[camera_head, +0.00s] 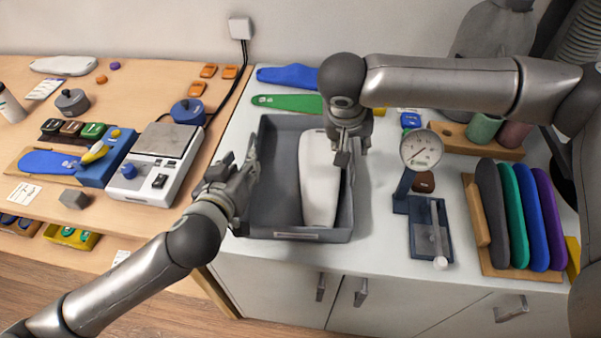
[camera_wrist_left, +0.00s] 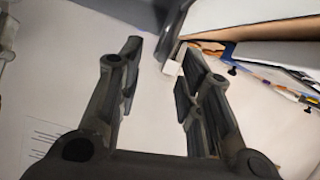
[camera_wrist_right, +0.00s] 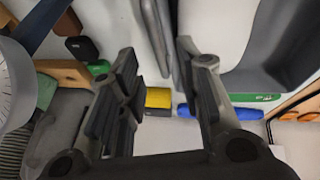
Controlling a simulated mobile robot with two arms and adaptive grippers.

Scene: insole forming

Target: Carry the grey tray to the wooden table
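The grey tray (camera_head: 276,220) sits on the white cabinet top and holds a white insole-shaped piece (camera_head: 320,185). The wooden table (camera_head: 140,90) stands to its left. My left gripper (camera_head: 252,160) is open at the tray's left rim. In the left wrist view its fingers (camera_wrist_left: 158,70) are apart. My right gripper (camera_head: 352,150) is at the tray's right rim. In the right wrist view its fingers (camera_wrist_right: 160,75) are apart, with the tray wall (camera_wrist_right: 153,30) near the gap between them. I cannot tell whether either gripper touches the rim.
A white scale (camera_head: 150,180) and a blue stand (camera_head: 105,165) occupy the wooden table near the cabinet. A dial gauge (camera_head: 421,150) stands right of the tray. A rack of coloured insoles (camera_head: 515,215) is further right. Blue (camera_head: 288,76) and green (camera_head: 287,103) insole shapes lie behind the tray.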

